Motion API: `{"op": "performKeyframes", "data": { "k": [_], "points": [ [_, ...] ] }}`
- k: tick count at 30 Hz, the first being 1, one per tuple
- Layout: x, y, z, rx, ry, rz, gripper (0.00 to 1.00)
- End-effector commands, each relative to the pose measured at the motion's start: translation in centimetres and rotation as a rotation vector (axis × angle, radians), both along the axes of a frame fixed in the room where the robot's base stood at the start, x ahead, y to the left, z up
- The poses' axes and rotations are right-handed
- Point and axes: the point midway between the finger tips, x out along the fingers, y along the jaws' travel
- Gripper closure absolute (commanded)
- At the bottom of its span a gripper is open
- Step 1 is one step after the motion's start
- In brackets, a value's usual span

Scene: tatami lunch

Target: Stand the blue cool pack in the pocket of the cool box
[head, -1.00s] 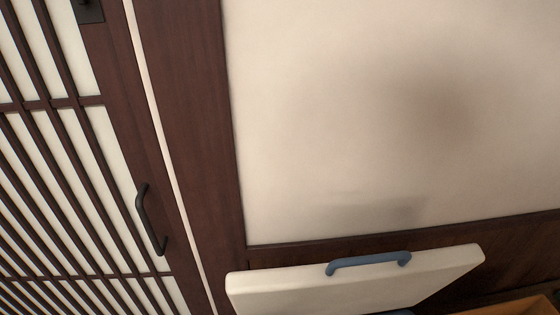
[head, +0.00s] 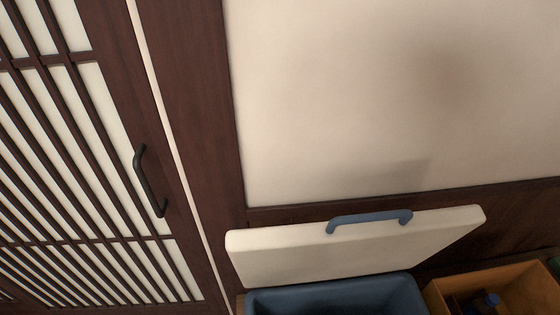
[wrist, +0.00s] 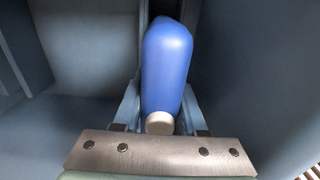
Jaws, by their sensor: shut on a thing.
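In the wrist view my gripper (wrist: 160,112) is shut on the blue cool pack (wrist: 166,65), a smooth rounded blue piece with a pale cap at its near end. Blue-grey walls of the cool box (wrist: 245,70) surround it, with a narrow dark gap at the pack's far end. I cannot tell whether the pack touches the walls or how far it sits in the pocket. In the head view the blue cool box (head: 340,296) is at the bottom, partly cut off. My gripper and the pack are not in that view.
The cool box's white lid (head: 340,254) stands open behind it, with a blue handle (head: 370,220). A wooden crate (head: 525,290) holding a dark blue-capped item (head: 491,300) is close on the right. A slatted door (head: 90,170) is at the left. A pale panel (wrist: 90,50) shows in the wrist view.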

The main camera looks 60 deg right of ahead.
Motion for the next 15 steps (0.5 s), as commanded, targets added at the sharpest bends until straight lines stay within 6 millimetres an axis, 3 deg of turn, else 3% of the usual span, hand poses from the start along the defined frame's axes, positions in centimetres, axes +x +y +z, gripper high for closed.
{"op": "performKeyframes", "data": {
  "k": [5,6,11,15],
  "points": [
    [0.11,-0.07,0.15,-0.002,-0.003,0.0,1.0],
    [0.11,-0.07,0.15,-0.002,-0.003,0.0,0.55],
    [0.07,-0.04,0.12,-0.001,-0.002,0.0,0.27],
    [0.04,-0.03,0.1,-0.001,-0.001,0.0,0.24]
  ]
}}
